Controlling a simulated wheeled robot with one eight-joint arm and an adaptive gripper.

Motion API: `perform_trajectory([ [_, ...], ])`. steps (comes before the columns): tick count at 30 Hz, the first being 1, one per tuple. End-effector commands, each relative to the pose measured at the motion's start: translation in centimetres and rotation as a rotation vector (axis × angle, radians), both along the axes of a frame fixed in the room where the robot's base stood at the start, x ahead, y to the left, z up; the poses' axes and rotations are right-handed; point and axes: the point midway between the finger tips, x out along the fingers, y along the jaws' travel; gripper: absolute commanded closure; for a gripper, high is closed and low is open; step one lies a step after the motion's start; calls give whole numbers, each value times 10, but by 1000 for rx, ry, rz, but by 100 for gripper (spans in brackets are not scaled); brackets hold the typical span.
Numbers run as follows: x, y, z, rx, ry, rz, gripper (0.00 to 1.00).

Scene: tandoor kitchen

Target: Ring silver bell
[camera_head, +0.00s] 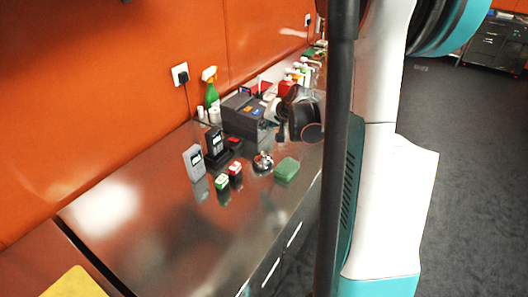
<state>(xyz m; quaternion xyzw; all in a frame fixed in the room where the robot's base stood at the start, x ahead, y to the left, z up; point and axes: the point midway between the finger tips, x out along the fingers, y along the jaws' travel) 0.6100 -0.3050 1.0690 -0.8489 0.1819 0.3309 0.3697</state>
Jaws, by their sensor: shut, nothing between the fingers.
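A small round silver bell (263,162) stands on the metal counter (165,235), near the middle of the picture. It sits just left of a green block-like item (286,169), and the two look close but apart. The bell is small here, so its top is hard to make out. Parts of my arm fill the right side of the picture.
Small red-and-green boxes (222,182), a grey handheld device (194,162) and a black phone-like device (215,143) stand left of the bell. The counter's front left is clear.

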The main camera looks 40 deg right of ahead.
Motion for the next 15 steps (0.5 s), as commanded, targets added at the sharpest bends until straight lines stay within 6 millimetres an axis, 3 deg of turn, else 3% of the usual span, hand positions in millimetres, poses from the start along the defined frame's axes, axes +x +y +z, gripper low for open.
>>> perform_trajectory([
  [15,0,0,-9,1,1,1,100],
])
